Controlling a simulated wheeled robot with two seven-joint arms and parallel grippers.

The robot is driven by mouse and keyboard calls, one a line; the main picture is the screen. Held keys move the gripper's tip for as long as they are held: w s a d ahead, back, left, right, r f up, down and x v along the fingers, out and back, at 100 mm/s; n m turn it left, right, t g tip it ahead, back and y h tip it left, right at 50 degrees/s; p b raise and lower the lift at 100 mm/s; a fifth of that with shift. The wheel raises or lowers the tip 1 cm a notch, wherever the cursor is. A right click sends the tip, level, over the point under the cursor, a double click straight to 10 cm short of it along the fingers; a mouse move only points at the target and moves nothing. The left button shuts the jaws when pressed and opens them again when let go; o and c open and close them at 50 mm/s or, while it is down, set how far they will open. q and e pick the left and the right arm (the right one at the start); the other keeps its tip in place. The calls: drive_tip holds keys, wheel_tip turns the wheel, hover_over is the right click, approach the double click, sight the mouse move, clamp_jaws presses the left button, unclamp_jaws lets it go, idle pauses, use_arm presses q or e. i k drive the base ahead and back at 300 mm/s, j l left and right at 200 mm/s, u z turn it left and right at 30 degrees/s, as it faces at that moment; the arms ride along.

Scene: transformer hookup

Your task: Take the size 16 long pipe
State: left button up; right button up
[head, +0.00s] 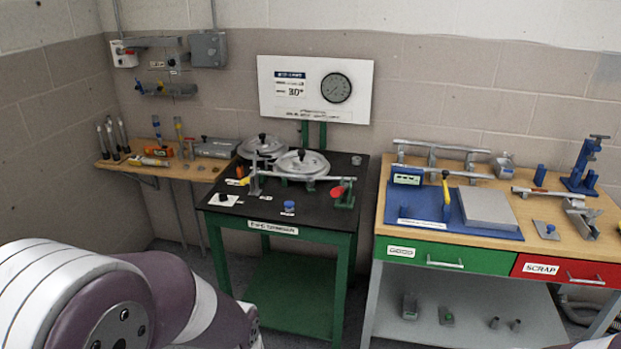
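Several pipe-like grey pieces are in the head view, but I cannot read any size, so I cannot tell which is the size 16 long pipe. One long grey pipe (443,149) lies on low supports at the back of the wooden workbench (575,238). Another grey bar (450,173) lies in front of it, by the blue fixture (432,210). My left arm fills the lower left corner; neither gripper is in view.
A green table (224,226) with a black top bears two round metal lids (302,163). A wooden wall shelf (197,170) at left holds upright tools. The bench has a green drawer (420,252) and a red drawer labelled SCRAP (570,270). Small parts lie on its lower shelf.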

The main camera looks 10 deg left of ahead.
sight(269, 173)
drive_tip(key=i+j+u, duration=0.35)
drive_tip(key=j+u, duration=0.15)
drive_tip(key=i+j+u, duration=0.55)
drive_tip(key=i+u, duration=0.85)
drive_tip(key=i+j+z, duration=0.1)
drive_tip(key=i+z, duration=0.2)
drive_tip(key=i+j+z, duration=0.3)
drive_tip(key=i, duration=0.15)
drive_tip(key=i+j+z, duration=0.3)
drive_tip(key=i+l, duration=0.1)
